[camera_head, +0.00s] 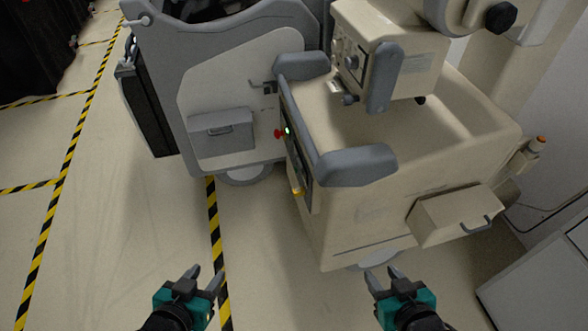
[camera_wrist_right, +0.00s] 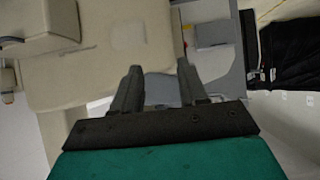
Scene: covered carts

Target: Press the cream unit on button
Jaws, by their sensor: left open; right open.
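The cream unit (camera_head: 365,215) stands right of centre in the head view, with grey bumpers on its top edges. A dark panel on its left-facing side carries a small green lit spot (camera_head: 287,131), a red knob (camera_head: 278,134) and a yellow part (camera_head: 298,193). I cannot tell for sure which is the on button. My left gripper (camera_head: 205,273) is open and empty, low in the view, left of the unit. My right gripper (camera_head: 381,273) is open and empty in front of the unit's lower edge. It also shows in the right wrist view (camera_wrist_right: 158,68).
A grey unit (camera_head: 230,85) with a drawer box (camera_head: 221,132) stands close behind the cream unit's left side. A cream drawer (camera_head: 455,215) juts out at the right. A grey-white box (camera_head: 545,280) is at lower right. The floor at left is clear, with yellow-black tape (camera_head: 213,225).

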